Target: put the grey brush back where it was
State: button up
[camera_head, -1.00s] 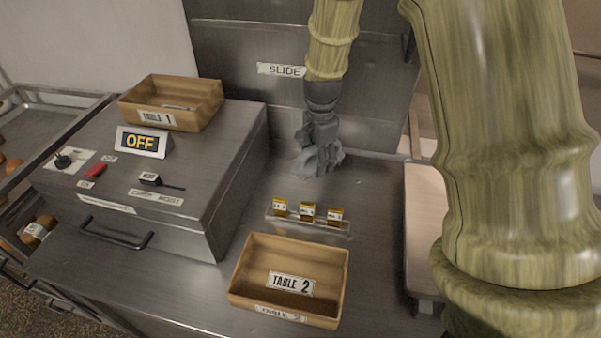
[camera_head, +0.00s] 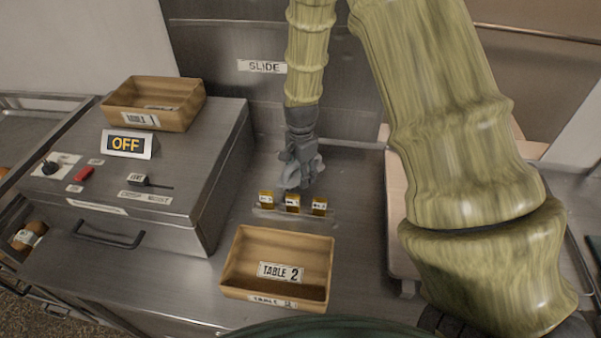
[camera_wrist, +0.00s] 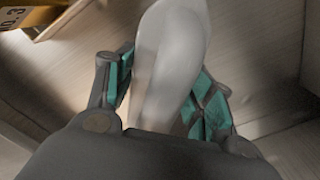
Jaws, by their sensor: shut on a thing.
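My gripper (camera_head: 298,172) is above the steel counter, just behind a small rack with yellow tags. In the wrist view my gripper (camera_wrist: 168,95) has its teal-padded fingers closed on both sides of a pale grey, rounded thing, which I take for the grey brush (camera_wrist: 172,50). In the head view the grey brush is hard to tell apart from the grey fingers. I cannot tell whether it touches the counter.
The tag rack (camera_head: 290,213) stands in front of my gripper. A wooden "TABLE 2" box (camera_head: 300,243) is nearer. A steel machine (camera_head: 190,190) marked OFF, with a "TABLE 1" box (camera_head: 185,100) on it, is at left. A pale board (camera_head: 400,215) lies at right. A steel panel labelled SLIDE (camera_head: 262,66) stands behind.

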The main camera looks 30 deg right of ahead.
jog(key=shift+s+f, duration=0.25)
jog(key=shift+f, duration=0.25)
jog(key=shift+w+f, duration=0.35)
jog(key=shift+f, duration=0.05)
jog(key=shift+s+r, duration=0.15)
jog(key=shift+s, duration=0.05)
jog(key=o, duration=1)
jog(key=shift+w+f, duration=0.1)
jog(key=shift+f, duration=0.1)
jog(key=shift+r, duration=0.1)
jog(key=shift+r, duration=0.1)
jog(key=shift+r+b, duration=1.85)
jog(key=shift+r, duration=4.2)
